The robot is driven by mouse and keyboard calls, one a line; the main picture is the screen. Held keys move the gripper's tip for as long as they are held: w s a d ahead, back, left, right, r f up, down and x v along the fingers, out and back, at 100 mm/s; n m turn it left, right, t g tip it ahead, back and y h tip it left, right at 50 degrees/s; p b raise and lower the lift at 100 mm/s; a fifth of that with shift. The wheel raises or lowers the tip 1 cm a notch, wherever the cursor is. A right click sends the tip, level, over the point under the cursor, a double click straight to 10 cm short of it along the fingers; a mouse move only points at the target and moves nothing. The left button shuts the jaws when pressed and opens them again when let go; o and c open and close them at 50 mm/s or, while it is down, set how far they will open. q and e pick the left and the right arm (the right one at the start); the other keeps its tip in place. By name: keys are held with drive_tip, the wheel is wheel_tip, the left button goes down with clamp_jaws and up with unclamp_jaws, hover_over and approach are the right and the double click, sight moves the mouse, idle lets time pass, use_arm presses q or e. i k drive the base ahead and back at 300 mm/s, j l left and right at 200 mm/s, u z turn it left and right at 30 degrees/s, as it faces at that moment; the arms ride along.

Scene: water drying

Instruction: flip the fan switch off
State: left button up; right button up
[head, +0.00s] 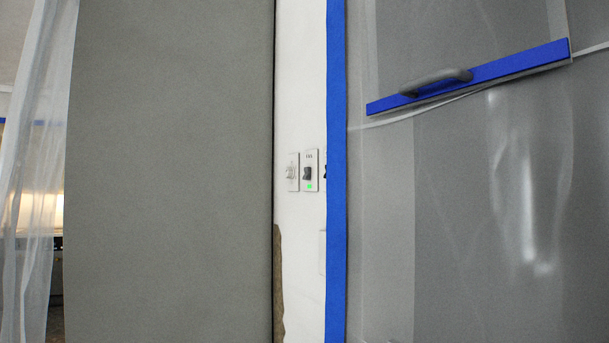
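The fan switch appears to be the plate (310,171) on the narrow white wall strip, with small dark lettering at its top, too small to read for certain. It has a black toggle (308,173) in the middle and a green light (309,186) lit below it. A second plate (292,172) with a pale, unclear fitting sits just left of it. Part of another dark fitting shows at the blue tape's edge, mostly hidden. Neither of my grippers is in view.
A large grey panel (170,170) stands left of the wall strip. Blue tape (336,200) edges translucent plastic sheeting (470,220) on the right. A blue bar (500,68) with a grey handle (435,82) crosses the upper right. A sheer curtain (35,170) hangs far left.

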sight(307, 170)
drive_tip(key=i+j+u, duration=0.1)
drive_tip(key=i+j, duration=0.45)
drive_tip(key=j, duration=0.2)
drive_tip(key=i+j+u, duration=0.15)
drive_tip(key=i+j, duration=0.45)
drive_tip(key=j, duration=0.1)
